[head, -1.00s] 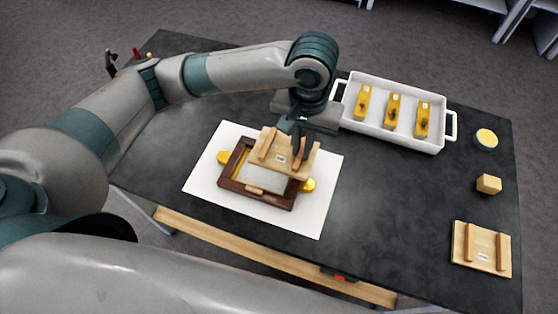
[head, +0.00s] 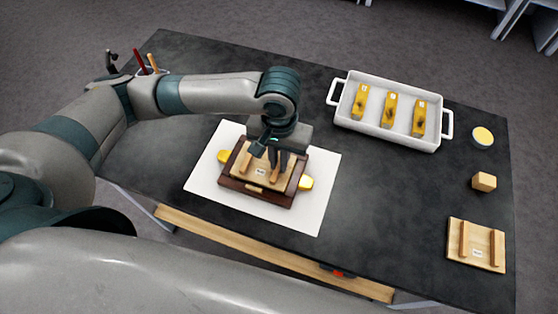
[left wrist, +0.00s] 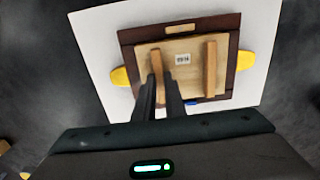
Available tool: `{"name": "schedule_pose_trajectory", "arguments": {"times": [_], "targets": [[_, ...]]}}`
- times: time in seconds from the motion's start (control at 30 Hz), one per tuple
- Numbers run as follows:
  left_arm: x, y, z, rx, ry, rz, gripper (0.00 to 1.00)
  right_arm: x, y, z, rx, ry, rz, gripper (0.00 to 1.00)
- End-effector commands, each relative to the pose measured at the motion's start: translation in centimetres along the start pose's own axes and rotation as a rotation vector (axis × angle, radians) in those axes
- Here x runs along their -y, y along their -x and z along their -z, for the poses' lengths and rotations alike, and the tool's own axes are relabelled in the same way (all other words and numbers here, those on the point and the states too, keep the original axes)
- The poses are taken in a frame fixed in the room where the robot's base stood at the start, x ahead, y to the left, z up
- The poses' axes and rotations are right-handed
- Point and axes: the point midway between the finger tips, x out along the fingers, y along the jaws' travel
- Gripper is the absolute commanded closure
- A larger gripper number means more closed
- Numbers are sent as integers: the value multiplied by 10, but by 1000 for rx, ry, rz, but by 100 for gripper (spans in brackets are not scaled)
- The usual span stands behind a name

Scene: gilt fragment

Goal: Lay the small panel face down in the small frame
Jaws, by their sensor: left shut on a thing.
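The small panel (head: 262,176) is a pale wooden board with two brown battens and a white label facing up. It lies level over the opening of the dark brown small frame (head: 230,184); I cannot tell whether it is fully seated. My left gripper (head: 272,158) is shut on one batten of the panel, and its fingers point down. The left wrist view shows the panel (left wrist: 190,55) inside the outline of the frame (left wrist: 127,38), with the fingers at the left batten (left wrist: 156,70). My right gripper is not in view.
The frame rests on a white sheet (head: 318,205), with yellow pieces (head: 306,183) at its two sides. A white tray (head: 345,120) holds several yellow-gold pieces. A second battened panel (head: 484,262), a wooden block (head: 484,182) and a round yellow-topped item (head: 482,136) are at right. The table's middle right is clear.

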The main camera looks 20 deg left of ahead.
Motion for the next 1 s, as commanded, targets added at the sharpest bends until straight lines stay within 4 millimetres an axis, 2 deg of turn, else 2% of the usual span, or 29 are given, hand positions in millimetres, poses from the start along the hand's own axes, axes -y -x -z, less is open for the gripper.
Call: {"name": "schedule_pose_trajectory", "arguments": {"times": [0.17,0.53,0.57,0.63,1.0], "targets": [[0,-14,0,0,0,1,100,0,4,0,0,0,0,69],[0,-16,0,-1,0,1,100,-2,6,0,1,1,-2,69],[0,-17,0,-1,0,0,87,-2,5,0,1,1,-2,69],[0,-17,0,-1,0,0,71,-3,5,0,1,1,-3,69],[0,-16,0,-2,-1,0,71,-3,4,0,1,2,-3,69]]}}
